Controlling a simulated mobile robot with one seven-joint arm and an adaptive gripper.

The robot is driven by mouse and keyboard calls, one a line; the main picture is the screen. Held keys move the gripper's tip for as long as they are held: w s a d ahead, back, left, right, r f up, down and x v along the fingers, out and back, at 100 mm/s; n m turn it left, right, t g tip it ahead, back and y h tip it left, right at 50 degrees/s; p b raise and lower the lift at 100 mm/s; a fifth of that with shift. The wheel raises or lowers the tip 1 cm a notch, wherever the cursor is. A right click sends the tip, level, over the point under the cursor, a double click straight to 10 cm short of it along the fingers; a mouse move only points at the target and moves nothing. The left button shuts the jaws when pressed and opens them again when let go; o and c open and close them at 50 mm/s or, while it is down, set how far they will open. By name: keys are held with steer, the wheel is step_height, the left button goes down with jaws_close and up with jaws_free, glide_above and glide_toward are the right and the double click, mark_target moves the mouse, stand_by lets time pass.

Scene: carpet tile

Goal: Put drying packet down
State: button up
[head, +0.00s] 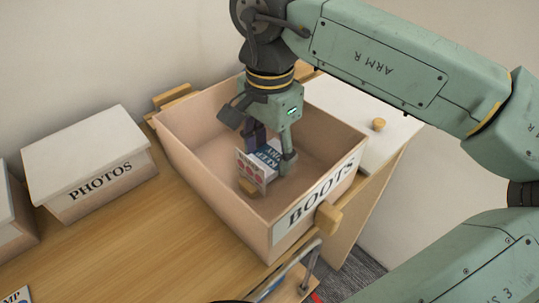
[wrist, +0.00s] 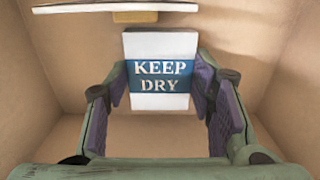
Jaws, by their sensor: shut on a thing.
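The drying packet is white with a blue "KEEP DRY" band. It shows in the wrist view (wrist: 160,101) and, partly hidden, in the head view (head: 268,154). My gripper (head: 271,155) points down inside the open box labelled BOOTS (head: 195,166). In the wrist view my gripper (wrist: 162,88) has its two purple-padded fingers shut on the packet's sides. The packet is low in the box, close to the floor; I cannot tell whether it touches it.
A card with red dots (head: 250,170) stands in a small wooden block (head: 248,187) in the box, close beside the packet. Box walls surround my gripper. A white lid (head: 345,108) with a wooden knob lies right. A PHOTOS box (head: 88,165) stands left; the table between is clear.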

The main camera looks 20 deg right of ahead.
mark_target(270, 157)
steer(key=shift+f, duration=0.1)
steer(key=o, duration=1.1)
steer(key=shift+o, duration=0.2)
step_height(270, 157, up, 12)
steer(key=p, duration=0.8)
steer(key=shift+r, duration=0.2)
